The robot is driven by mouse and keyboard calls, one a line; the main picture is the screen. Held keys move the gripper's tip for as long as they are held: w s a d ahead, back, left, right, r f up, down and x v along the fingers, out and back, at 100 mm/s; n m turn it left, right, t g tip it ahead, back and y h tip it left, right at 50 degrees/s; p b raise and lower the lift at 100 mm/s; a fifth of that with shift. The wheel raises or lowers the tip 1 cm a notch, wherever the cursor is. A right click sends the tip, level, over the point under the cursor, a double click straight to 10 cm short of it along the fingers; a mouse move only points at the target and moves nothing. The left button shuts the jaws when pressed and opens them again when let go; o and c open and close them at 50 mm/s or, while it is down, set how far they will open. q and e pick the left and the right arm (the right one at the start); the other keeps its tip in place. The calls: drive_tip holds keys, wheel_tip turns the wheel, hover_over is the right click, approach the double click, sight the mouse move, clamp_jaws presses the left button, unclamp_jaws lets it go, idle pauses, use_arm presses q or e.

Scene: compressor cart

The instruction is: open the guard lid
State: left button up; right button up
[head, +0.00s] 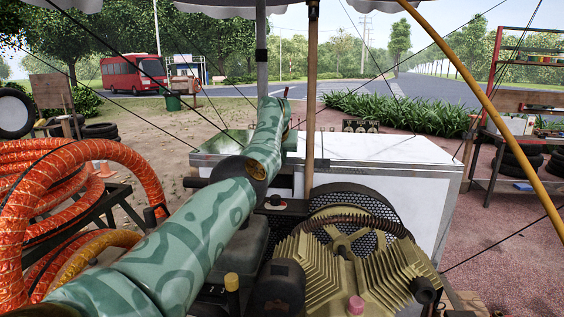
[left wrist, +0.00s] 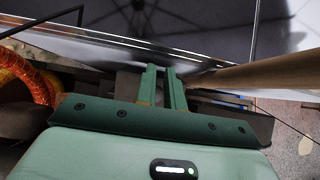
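A long white box (head: 375,149) with a metal rim stands behind the compressor. Its pale top looks closed, but I cannot tell for sure which part is the guard lid. A round black mesh guard (head: 352,203) sits behind the finned compressor (head: 345,270). My left arm reaches from the lower left across to the box and hides part of it. My left gripper (left wrist: 162,68) is hidden in the head view. In the left wrist view its two green fingers stand close together with a narrow empty gap, near the metal rim (left wrist: 95,42). My right gripper is out of view.
A wooden pole (head: 311,100) rises in front of the box, just right of my left fingers in the left wrist view (left wrist: 260,75). Orange hoses (head: 85,150) lie at left. Thin cables and a yellow pole (head: 480,90) cross the right side.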

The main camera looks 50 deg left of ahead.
use_arm(q)
drive_tip(key=o, duration=0.5)
drive_tip(key=shift+w+a, duration=0.1)
drive_tip(key=shift+w, duration=0.05)
drive_tip(key=shift+s+r, duration=0.1)
drive_tip(key=shift+s, duration=0.1)
drive_tip(key=shift+r+p, duration=0.2)
drive_tip(key=shift+p, duration=0.1)
drive_tip(key=p+v, duration=0.2)
drive_tip(key=v, duration=0.2)
drive_tip(key=shift+p, duration=0.3)
drive_tip(key=p+v, duration=0.2)
drive_tip(key=v, duration=1)
drive_tip(key=shift+s+d+f, duration=0.1)
drive_tip(key=shift+d, duration=0.15)
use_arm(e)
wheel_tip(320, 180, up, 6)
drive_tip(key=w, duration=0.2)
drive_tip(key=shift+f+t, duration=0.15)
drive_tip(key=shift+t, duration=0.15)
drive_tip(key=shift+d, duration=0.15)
